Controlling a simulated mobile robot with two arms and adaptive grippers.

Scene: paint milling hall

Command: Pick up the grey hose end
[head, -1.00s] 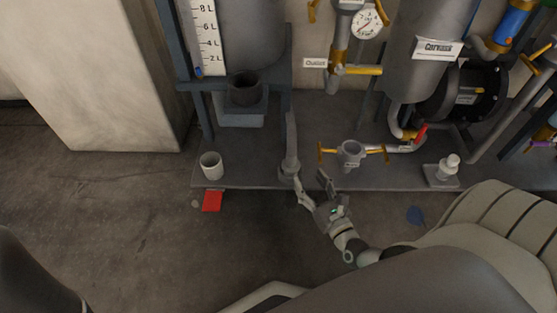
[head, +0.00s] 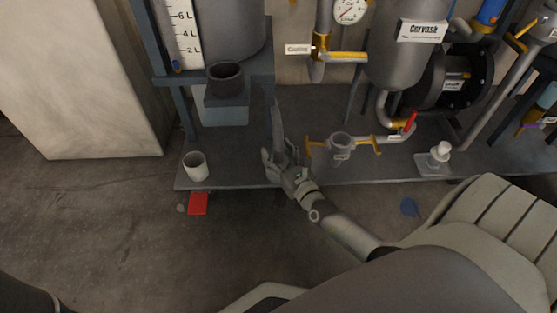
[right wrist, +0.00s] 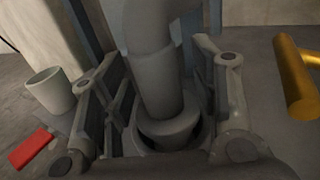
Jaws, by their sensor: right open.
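The grey hose end (head: 277,125) hangs down at the front edge of the dark platform. In the right wrist view the grey hose end (right wrist: 163,100) widens into a collar, and its lower end sits inside a round dark rim. My right gripper (head: 276,153) is at its lower part. In the right wrist view the fingers of my right gripper (right wrist: 158,85) are open, one on each side of the hose, with a gap visible at least on the left. My left gripper is not in view.
A pale cup (head: 196,167) stands on the platform (head: 232,172) to the left. A red piece (head: 198,204) lies on the floor.

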